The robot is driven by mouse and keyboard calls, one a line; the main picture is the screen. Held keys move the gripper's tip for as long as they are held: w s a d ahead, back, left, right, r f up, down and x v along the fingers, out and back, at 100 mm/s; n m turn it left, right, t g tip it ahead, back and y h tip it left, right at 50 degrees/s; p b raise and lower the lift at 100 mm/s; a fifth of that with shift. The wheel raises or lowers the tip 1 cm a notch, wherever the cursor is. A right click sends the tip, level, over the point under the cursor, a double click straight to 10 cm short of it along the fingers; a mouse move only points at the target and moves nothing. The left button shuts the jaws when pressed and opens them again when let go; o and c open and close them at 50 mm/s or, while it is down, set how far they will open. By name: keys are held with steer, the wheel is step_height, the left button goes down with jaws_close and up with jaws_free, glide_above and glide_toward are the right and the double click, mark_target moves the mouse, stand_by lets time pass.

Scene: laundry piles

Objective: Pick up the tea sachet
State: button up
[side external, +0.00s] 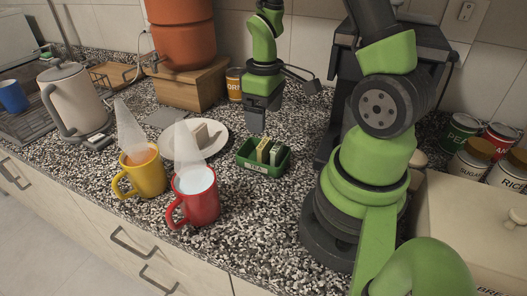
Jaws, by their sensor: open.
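A small green box (245,161) stands on the speckled counter near the middle of the side external view. Two upright sachets show in it, a pale yellowish one (264,150) and a greenish one (275,155). Which kind of tea each holds is too small to tell. My gripper (257,122) hangs pointing down above the box, just behind its left part as seen here. It is open and nothing shows between its fingers. The gap between the fingertips and the sachets is hard to judge.
A white plate (220,150) with a pale block lies left of the box. A red mug (199,200) and a yellow mug (147,176) stand in front, both steaming. A wooden stand (190,88) is behind.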

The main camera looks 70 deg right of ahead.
mark_target(263, 143)
steer(key=f, duration=0.8)
steer(key=shift+w+d, duration=0.15)
steer(key=shift+w, duration=0.05)
steer(key=c, duration=1)
